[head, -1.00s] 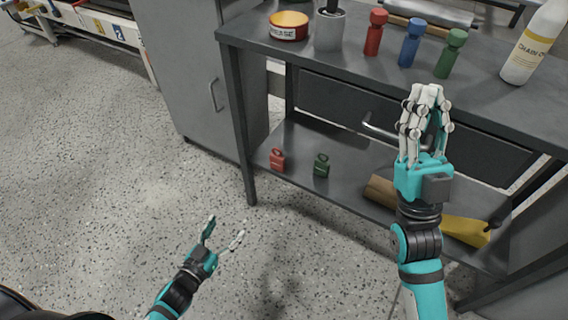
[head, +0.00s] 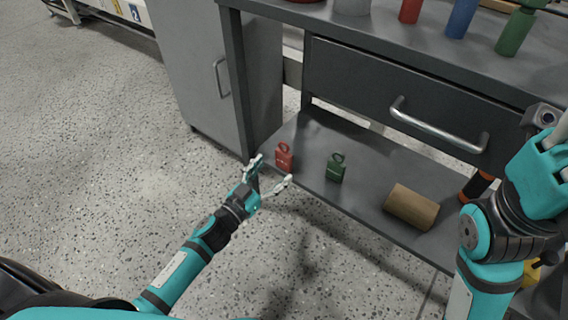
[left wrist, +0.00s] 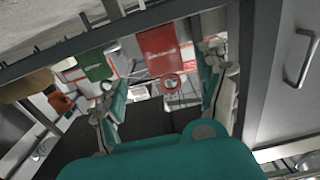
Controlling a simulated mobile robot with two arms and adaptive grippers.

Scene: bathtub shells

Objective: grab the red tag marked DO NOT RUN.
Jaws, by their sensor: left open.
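The red tag (head: 284,161), with a loop on top, stands on the lower shelf near its front left end; its lettering is too small to read. In the left wrist view the red tag (left wrist: 160,50) lies between and beyond the spread fingers. My left gripper (head: 272,173) is open and empty, just in front of the red tag at the shelf's edge. I cannot tell whether a finger touches it. A green tag (head: 336,168) of like shape stands to its right. My right gripper (head: 548,145) is cut off by the right edge.
The lower shelf (head: 320,134) also holds a brown roll (head: 411,207). A drawer with a metal handle (head: 440,125) is above it. A grey cabinet (head: 205,75) stands to the left. The speckled floor (head: 100,170) on the left is clear.

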